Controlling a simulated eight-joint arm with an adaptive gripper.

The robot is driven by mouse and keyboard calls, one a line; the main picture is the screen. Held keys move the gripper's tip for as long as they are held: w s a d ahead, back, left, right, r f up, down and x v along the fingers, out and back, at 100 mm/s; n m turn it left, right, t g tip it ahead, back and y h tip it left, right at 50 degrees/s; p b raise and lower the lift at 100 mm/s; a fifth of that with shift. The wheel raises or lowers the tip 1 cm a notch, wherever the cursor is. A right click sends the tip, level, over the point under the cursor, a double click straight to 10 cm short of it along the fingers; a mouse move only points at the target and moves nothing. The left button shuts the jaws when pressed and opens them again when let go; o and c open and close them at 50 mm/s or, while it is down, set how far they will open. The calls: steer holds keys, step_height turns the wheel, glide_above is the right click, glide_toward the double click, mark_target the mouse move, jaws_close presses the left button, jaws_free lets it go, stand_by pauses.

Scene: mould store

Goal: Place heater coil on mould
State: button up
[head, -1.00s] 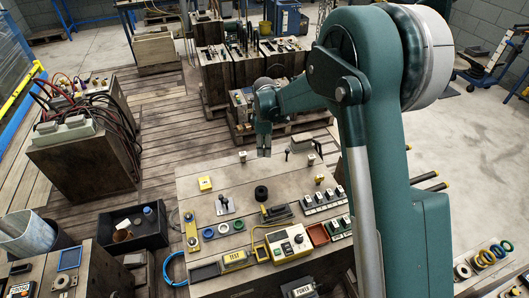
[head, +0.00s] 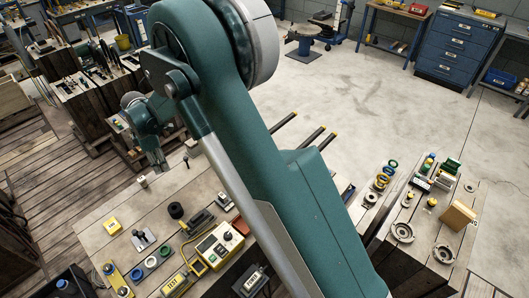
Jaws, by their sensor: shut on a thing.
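My gripper (head: 160,163) hangs fingers down near the far edge of the wooden bench (head: 95,238), at the left of the head view. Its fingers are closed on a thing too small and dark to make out. I cannot pick out the heater coil for certain. Two round grey pieces with central openings, possibly moulds, lie on the right-hand bench: a nearer one (head: 443,254) and one to its left (head: 402,231). My gripper is far to the left of both. My arm hides the space between the benches.
The right-hand bench also holds coloured rings (head: 382,180), a tan block (head: 459,215) and green-topped items (head: 447,170). The left bench carries a yellow tester box (head: 219,245), a black cylinder (head: 176,210) and small knobs. Open concrete floor (head: 370,100) lies behind.

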steer(key=r, duration=0.4)
steer(key=shift+w+d+r, duration=0.1)
steer(key=shift+w+d, duration=0.2)
steer(key=shift+d, duration=0.05)
steer(key=w+d+m+b, duration=0.1)
steer(key=w+d+m, duration=0.45)
steer(key=d, duration=0.85)
steer(key=w+d+m+b, duration=0.2)
steer(key=w+d, duration=0.6)
steer(key=d, duration=0.6)
steer(key=w+d+m+b, duration=0.1)
steer(key=w+d+m, duration=0.2)
steer(key=w+d, duration=0.7)
steer(key=d+m+b, duration=0.2)
steer(key=d+m, duration=0.2)
steer(key=d, duration=1.8)
step_height(320, 180, down, 18)
steer(key=a, duration=0.1)
steer(key=shift+s, duration=0.25)
steer(key=shift+r, duration=0.1)
steer(key=shift+f+b, duration=0.4)
steer(key=shift+f, duration=2.75)
